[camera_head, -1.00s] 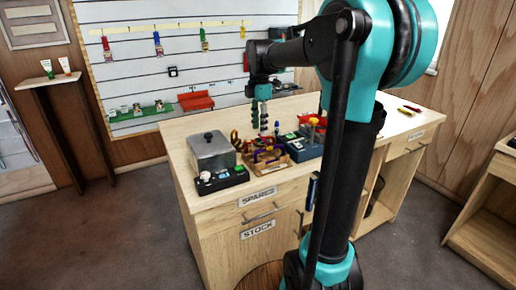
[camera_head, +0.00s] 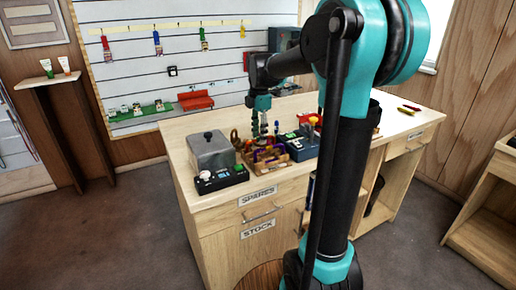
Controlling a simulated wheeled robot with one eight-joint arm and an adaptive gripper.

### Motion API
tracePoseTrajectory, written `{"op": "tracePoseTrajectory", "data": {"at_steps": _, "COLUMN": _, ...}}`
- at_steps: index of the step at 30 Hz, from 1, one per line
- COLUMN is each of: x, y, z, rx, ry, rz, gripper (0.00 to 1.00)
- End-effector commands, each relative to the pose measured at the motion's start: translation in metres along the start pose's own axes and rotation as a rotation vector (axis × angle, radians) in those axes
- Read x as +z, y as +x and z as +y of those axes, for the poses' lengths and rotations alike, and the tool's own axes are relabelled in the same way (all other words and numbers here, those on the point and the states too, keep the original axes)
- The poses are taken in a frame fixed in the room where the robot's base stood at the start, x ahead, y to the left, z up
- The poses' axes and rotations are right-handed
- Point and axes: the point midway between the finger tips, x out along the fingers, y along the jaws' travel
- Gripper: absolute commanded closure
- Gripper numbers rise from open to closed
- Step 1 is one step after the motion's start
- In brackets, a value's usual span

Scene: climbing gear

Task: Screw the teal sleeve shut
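My gripper (camera_head: 264,133) points down over a wooden tray (camera_head: 270,169) of small gear on the workbench, its tips close to the gear. It is too small to tell whether the fingers are open or shut, or whether they touch anything. The teal sleeve cannot be made out in this view. Small purple, brown and dark items lie crowded in the tray below and around the fingers.
A grey lidded box (camera_head: 211,150) and a black control box (camera_head: 222,179) stand left of the tray. A dark blue box (camera_head: 302,149) stands right of it. The bench top (camera_head: 393,118) is mostly clear at far right.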

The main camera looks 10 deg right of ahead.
Motion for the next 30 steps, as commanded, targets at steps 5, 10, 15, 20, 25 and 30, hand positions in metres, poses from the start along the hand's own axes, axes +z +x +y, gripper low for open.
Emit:
{"op": "tracePoseTrajectory", "data": {"at_steps": 5, "x": 0.0, "y": 0.0, "z": 0.0, "rx": 0.0, "ry": 0.0, "rz": 0.0, "gripper": 0.62}}
{"op": "tracePoseTrajectory", "data": {"at_steps": 10, "x": 0.0, "y": 0.0, "z": 0.001, "rx": 0.0, "ry": 0.0, "rz": 0.0, "gripper": 0.62}}
{"op": "tracePoseTrajectory", "data": {"at_steps": 15, "x": 0.0, "y": 0.0, "z": 0.004, "rx": 0.0, "ry": 0.0, "rz": 0.0, "gripper": 0.62}}
{"op": "tracePoseTrajectory", "data": {"at_steps": 20, "x": 0.0, "y": 0.0, "z": 0.007, "rx": 0.0, "ry": 0.0, "rz": 0.0, "gripper": 0.62}}
{"op": "tracePoseTrajectory", "data": {"at_steps": 25, "x": 0.0, "y": 0.0, "z": 0.01, "rx": 0.0, "ry": 0.0, "rz": 0.0, "gripper": 0.62}}
{"op": "tracePoseTrajectory", "data": {"at_steps": 30, "x": 0.0, "y": 0.0, "z": 0.013, "rx": 0.0, "ry": 0.0, "rz": 0.0, "gripper": 0.62}}
